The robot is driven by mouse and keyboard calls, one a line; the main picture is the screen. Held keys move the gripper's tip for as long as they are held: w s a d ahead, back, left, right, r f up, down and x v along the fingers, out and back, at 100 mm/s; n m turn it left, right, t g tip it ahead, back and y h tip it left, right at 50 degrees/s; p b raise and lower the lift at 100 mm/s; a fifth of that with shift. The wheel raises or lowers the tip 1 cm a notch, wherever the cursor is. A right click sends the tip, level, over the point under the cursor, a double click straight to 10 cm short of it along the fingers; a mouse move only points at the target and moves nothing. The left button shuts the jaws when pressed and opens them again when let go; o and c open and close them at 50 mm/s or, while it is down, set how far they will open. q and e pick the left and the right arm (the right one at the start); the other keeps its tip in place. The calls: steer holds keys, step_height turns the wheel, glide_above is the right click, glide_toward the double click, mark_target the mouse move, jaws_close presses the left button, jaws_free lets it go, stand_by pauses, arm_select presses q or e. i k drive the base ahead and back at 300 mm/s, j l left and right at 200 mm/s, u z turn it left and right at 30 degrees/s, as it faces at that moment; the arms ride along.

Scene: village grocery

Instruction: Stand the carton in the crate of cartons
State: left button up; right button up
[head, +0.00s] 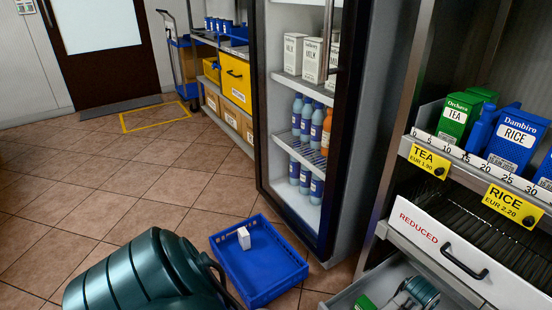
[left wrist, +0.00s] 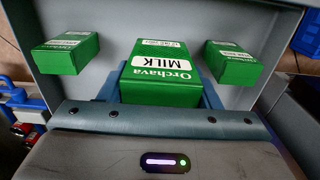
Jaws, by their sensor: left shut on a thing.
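The green "Orchava MILK" carton (left wrist: 162,85) is between the fingers of my left gripper (left wrist: 160,92) in the left wrist view. The gripper is shut on it. Around it is a grey crate (left wrist: 160,20) with one green carton at the left (left wrist: 66,54) and another at the right (left wrist: 232,64), both apart from the held one. In the head view the grey crate (head: 352,294) is at the bottom right, with a green carton (head: 365,303) partly cut off. The held carton's base is hidden. My right gripper is not in view.
A blue crate (head: 258,274) with a small white box (head: 244,237) lies on the tiled floor. A shelf with tea (head: 460,118) and rice (head: 515,140) boxes and a REDUCED drawer (head: 470,262) stands at the right.

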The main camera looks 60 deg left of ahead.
mark_target(267, 276)
steer(key=k+j, duration=0.1)
steer(key=j, duration=0.3)
steer(key=k+j+z, duration=0.15)
steer(key=j, duration=0.25)
steer(key=k+j, duration=0.1)
steer(key=j, duration=0.25)
steer(key=k+j+z, duration=0.1)
steer(key=j, duration=0.3)
steer(key=k+j+z, duration=0.1)
steer(key=j, duration=0.25)
steer(key=i+j, duration=0.1)
steer(key=j, duration=0.35)
steer(key=i+j+z, duration=0.15)
steer(key=j, duration=0.3)
steer(key=k, duration=0.05)
